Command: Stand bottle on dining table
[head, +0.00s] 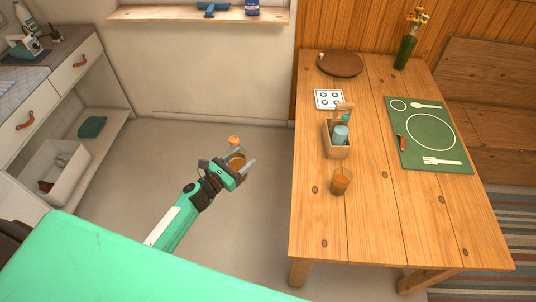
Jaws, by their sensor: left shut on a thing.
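My left gripper (240,172) is shut on a small bottle (235,155) with an orange cap. The gripper's body hides the lower part of the bottle. The bottle looks roughly upright, held over the floor to the left of the table. The wooden dining table (375,220) stands at the right, apart from the gripper and the bottle. My right gripper does not show.
On the table are a glass of orange drink (341,181), a wooden caddy (331,140), a tile (329,99), a round board (340,64), a green placemat (447,153) and a vase (404,52). The table's front left area is bare. A drawer counter (75,67) stands left.

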